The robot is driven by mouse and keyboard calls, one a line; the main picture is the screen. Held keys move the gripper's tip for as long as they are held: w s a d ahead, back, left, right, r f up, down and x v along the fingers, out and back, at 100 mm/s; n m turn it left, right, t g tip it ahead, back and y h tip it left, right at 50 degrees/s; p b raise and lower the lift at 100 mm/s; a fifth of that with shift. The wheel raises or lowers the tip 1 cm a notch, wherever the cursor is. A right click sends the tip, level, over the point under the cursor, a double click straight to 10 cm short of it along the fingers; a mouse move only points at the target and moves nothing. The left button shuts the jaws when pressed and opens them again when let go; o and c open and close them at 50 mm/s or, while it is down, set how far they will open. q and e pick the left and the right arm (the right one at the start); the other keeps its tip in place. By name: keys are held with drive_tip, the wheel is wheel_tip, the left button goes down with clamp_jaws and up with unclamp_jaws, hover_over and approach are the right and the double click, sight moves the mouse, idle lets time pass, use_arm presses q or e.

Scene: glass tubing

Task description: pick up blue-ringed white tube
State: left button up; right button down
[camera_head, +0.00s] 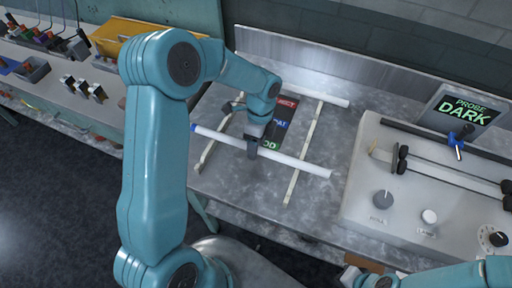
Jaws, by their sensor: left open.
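The white tube with a blue ring at its left end (295,162) lies slantwise across two pale rails on the metal bench. My left gripper (252,150) is open and points down at the tube's middle. Its fingers overlap the tube in the picture; I cannot tell whether they touch it. Another white tube (325,96) lies farther back, partly hidden by my left arm. My right arm comes in at the bottom right edge, and its gripper is too cut off to read.
Pale rails (304,150) stand on the bench, with a dark lettered panel (283,125) between them. A console (400,195) with knobs and a "PROBE DARK" screen (462,109) fills the right. A side bench with a yellow bin (118,35) is at left.

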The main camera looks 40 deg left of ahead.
use_arm(q)
drive_tip(key=shift+a, duration=0.1)
clamp_jaws()
